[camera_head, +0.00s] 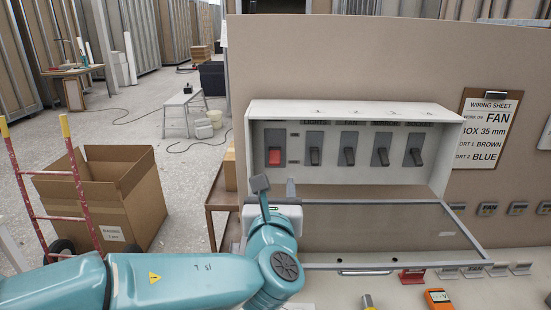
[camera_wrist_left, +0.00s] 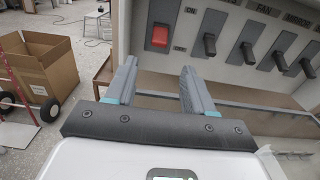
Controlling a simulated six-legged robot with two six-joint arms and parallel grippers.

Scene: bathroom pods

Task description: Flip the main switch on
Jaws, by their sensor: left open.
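The switch box (camera_head: 351,179) is mounted on the beige panel with its glazed cover (camera_head: 385,232) folded down. A red switch (camera_head: 275,156) sits at its far left; it also shows in the left wrist view (camera_wrist_left: 160,36). To its right is a row of black toggle switches (camera_head: 349,154) under labels such as LIGHTS and FAN. My left gripper (camera_head: 260,186) is just below and in front of the red switch. In the left wrist view its two fingers (camera_wrist_left: 157,76) are apart with nothing between them, pointing toward the red switch. My right gripper is not in view.
A clipboard with a wiring sheet (camera_head: 487,128) hangs at the right. An orange meter (camera_head: 437,299) and a red block (camera_head: 412,276) lie on the bench front. A cardboard box (camera_head: 112,197) and red hand truck (camera_head: 77,190) stand on the floor at left.

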